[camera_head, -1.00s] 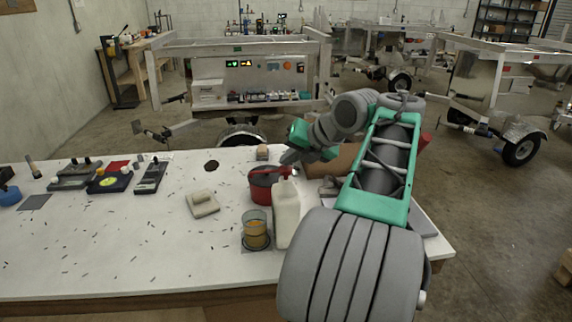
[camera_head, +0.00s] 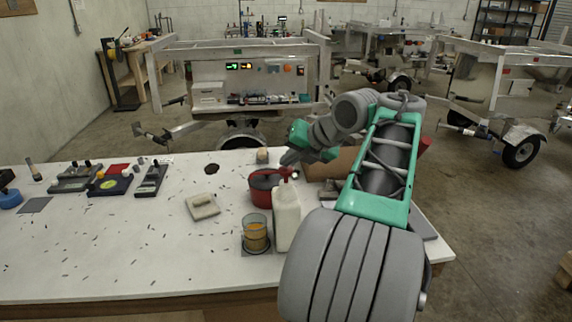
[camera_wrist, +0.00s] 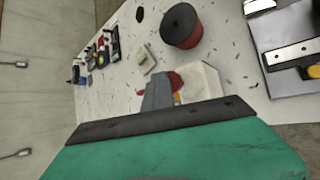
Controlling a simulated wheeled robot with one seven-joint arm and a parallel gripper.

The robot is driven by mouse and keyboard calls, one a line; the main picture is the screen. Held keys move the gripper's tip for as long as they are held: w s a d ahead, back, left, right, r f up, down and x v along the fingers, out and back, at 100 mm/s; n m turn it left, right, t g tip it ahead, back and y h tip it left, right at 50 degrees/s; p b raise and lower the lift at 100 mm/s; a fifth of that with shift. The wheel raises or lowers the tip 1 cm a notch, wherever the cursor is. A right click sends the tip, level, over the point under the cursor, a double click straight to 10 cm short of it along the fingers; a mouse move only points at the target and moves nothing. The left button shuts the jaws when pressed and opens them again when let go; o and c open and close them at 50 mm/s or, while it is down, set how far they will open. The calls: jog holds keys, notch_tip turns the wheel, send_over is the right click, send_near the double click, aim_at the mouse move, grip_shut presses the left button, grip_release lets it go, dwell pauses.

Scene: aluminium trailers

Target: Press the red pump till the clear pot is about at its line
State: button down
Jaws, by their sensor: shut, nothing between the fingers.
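The white bottle (camera_head: 286,222) stands upright near the table's front edge, with the red pump (camera_head: 286,172) on top. In the wrist view the white bottle (camera_wrist: 203,82) and red pump (camera_wrist: 174,80) are just beyond my fingers. The clear pot (camera_head: 255,221) stands left of the bottle on a dark square base and holds amber liquid in its lower part. I cannot make out its line. My gripper (camera_head: 289,159) is shut and empty, just above the red pump; its fingers (camera_wrist: 158,93) partly cover the pump in the wrist view. I cannot tell whether they touch.
A red tub with a dark top (camera_head: 261,188) stands close behind the bottle. A beige block (camera_head: 203,206) lies left of it. Several devices (camera_head: 110,182) sit at the far left. A cardboard box (camera_head: 335,162) is behind my arm. The table's left middle holds only small dark scraps.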

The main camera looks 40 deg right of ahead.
jog(key=shift+r+p, duration=0.35)
jog(key=shift+r, duration=0.4)
jog(key=shift+r+p, duration=1.75)
jog(key=shift+r, duration=0.85)
